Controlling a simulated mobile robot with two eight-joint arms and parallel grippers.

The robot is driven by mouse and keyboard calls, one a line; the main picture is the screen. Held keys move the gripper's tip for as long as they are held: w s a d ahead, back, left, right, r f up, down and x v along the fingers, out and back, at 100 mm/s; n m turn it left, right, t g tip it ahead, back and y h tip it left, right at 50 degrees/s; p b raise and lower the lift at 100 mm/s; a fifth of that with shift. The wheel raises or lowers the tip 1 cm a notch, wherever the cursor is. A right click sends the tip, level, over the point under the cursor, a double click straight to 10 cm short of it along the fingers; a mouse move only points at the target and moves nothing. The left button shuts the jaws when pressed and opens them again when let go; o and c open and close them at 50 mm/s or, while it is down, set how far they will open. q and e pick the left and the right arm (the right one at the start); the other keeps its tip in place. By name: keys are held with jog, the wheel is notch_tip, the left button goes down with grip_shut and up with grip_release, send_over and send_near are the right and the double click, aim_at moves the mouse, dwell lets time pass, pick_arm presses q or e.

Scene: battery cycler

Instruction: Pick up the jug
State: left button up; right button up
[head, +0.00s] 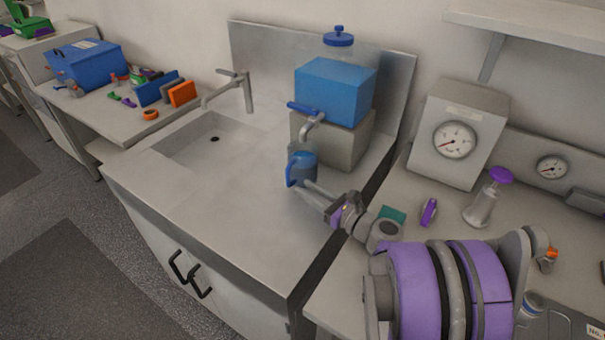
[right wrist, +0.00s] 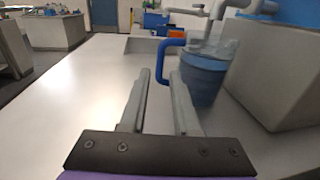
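The jug (head: 302,167) is blue with a blue loop handle. It is upright on the steel sink counter, below the spout of the blue tank. My right gripper (head: 306,185) reaches it from the front right and overlaps it in the head view. In the right wrist view, the two fingers (right wrist: 160,74) are open with a gap between them. The jug's handle (right wrist: 162,58) shows just beyond and between the fingertips, and the jug body (right wrist: 203,82) is behind the right finger. I cannot tell whether a finger touches it. My left gripper is not in view.
The blue tank (head: 335,92) sits on a grey block (head: 350,140) behind the jug, with its tap (head: 308,115) overhead. The sink basin (head: 213,142) is to the left. A gauge box (head: 460,135) and a purple-topped bottle (head: 484,205) stand right. The front counter is clear.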

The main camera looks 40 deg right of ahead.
aim_at(286, 174)
jog(key=w, duration=0.7)
jog(key=w+a+p, duration=0.1)
jog(key=w, duration=0.2)
jog(key=shift+w+a+r, duration=0.1)
jog(key=shift+w+r, duration=0.2)
jog(key=shift+w, duration=0.1)
jog(key=shift+s, duration=0.1)
grip_shut()
dwell(0.8)
